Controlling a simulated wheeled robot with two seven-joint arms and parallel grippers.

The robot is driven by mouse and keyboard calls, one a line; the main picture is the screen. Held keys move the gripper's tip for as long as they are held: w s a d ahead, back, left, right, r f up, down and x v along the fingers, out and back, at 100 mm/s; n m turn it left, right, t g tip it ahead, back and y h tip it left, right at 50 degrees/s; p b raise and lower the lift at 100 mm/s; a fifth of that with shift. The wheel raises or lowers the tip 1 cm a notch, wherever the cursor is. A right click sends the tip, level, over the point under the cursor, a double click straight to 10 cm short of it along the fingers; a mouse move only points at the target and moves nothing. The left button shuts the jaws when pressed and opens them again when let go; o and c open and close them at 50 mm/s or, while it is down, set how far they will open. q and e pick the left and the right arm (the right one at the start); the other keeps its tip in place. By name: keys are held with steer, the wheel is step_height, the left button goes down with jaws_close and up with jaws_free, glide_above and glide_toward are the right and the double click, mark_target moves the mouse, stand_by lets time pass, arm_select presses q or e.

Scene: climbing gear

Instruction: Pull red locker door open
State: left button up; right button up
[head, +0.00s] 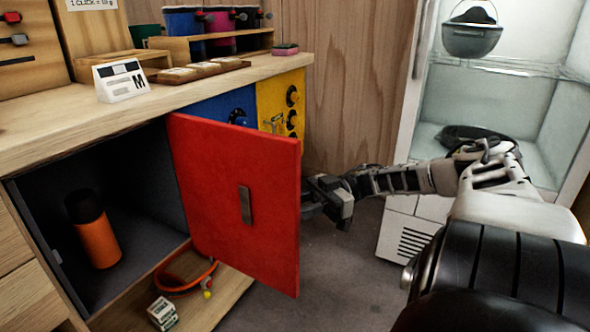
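The red locker door (215,200) stands swung open from the wooden bench, with a small grey handle plate (245,205) on its face. The dark grey compartment (135,190) behind it is exposed and holds an orange bottle (97,240) with a black cap. My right gripper (312,198) is at the door's right edge, partly hidden behind it. I cannot tell whether its fingers touch the door or are open or shut. My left gripper is not in view.
An orange cord (180,285) and a small white-green box (162,313) lie on the low wooden ledge. Blue and yellow panels (280,100) sit behind the door. A white glass-front cabinet (440,110) stands at right. Grey floor (335,270) is clear between them.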

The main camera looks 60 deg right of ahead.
arm_select(q)
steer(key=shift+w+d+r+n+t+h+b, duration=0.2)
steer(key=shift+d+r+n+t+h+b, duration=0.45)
steer(key=shift+b, duration=1.3)
arm_select(e)
steer(key=v, duration=1.2)
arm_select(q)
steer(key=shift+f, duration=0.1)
arm_select(e)
steer(key=shift+r, duration=0.1)
